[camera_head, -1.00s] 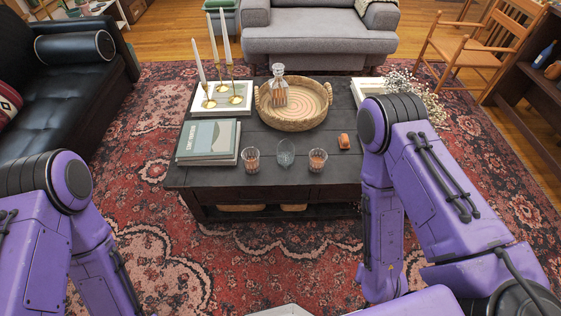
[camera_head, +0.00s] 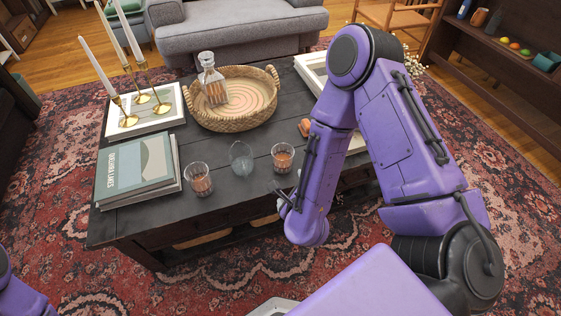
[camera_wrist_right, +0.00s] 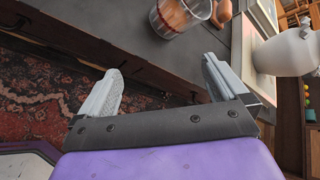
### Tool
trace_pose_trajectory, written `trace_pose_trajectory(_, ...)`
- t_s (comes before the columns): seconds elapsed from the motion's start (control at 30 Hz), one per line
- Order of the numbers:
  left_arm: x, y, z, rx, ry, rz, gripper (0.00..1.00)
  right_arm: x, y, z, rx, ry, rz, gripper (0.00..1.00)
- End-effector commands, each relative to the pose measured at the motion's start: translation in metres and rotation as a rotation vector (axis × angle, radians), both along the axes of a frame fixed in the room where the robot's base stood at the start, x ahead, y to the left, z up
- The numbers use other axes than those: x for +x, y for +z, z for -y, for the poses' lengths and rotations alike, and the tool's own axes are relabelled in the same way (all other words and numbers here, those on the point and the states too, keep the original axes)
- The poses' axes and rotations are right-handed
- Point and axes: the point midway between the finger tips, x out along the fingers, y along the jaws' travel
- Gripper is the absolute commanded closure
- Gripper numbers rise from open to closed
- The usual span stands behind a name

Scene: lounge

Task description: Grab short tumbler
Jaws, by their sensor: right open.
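Three short glasses stand near the front edge of the dark table. The left tumbler (camera_head: 198,181) and the right tumbler (camera_head: 283,156) look straight-sided with amber-brown tones. The middle glass (camera_head: 241,158) is clear and rounder. My right gripper (camera_head: 287,201) is at the table's front edge, just in front of the right tumbler, apart from it. In the right wrist view my right gripper (camera_wrist_right: 162,86) is open and empty, and a tumbler (camera_wrist_right: 180,14) stands beyond its fingers, cut off by the top edge. My left gripper is out of view.
A wicker tray (camera_head: 232,120) holds a decanter (camera_head: 212,82). Books (camera_head: 138,170) and brass candle holders (camera_head: 141,97) are at the left. A small orange-brown object (camera_head: 305,127) lies behind the right tumbler. A white vase (camera_wrist_right: 288,52) shows in the wrist view.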

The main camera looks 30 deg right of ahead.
Motion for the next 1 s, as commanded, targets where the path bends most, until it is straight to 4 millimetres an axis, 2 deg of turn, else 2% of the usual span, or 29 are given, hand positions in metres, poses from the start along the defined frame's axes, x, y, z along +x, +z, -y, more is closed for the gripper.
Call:
trace_pose_trajectory(0.03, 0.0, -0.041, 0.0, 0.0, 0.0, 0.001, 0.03, 0.016, -0.019, 0.001, 0.149, -0.141, 0.145, 0.0)
trace_pose_trajectory(0.1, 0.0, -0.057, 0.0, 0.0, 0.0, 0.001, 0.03, 0.03, -0.012, 0.003, 0.34, -0.303, 0.321, 0.0)
trace_pose_trajectory(0.2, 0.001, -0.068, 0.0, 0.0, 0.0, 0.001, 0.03, 0.042, -0.001, 0.005, 0.524, -0.441, 0.483, 0.0)
trace_pose_trajectory(0.37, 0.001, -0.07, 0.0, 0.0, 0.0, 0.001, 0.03, 0.06, 0.002, 0.013, 0.617, -0.507, 0.564, 0.0)
trace_pose_trajectory(0.83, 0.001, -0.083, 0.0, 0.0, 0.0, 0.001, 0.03, 0.121, -0.03, 0.045, 0.612, -0.501, 0.558, 0.0)
trace_pose_trajectory(1.0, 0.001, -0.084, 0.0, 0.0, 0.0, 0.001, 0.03, 0.131, -0.034, 0.051, 0.611, -0.499, 0.553, 0.0)
